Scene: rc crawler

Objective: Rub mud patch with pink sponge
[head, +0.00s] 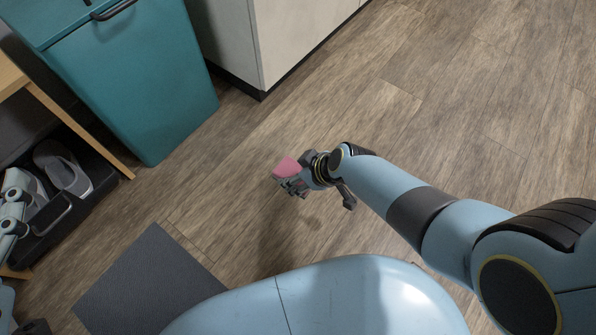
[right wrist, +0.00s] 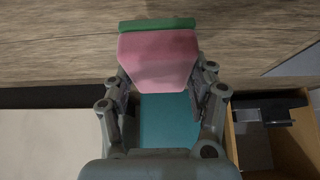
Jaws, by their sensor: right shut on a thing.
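The pink sponge (head: 286,168) is in my right gripper (head: 295,184), held out over the wood floor in the head view. In the right wrist view the sponge (right wrist: 158,62) is between the two fingers of the right gripper (right wrist: 162,88), with a green strip along its far edge. The right gripper is shut on it. I see no mud patch in either view. Light blue parts of my left arm show at the left edge of the head view, but I cannot make out its gripper.
A teal bin (head: 145,85) stands at the upper left beside a pale cabinet (head: 290,35). A wooden bench (head: 80,128) with shoes (head: 62,168) in a black tray (head: 52,215) is at the left. A dark grey mat (head: 150,285) lies below. The floor (head: 470,110) at the right is clear.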

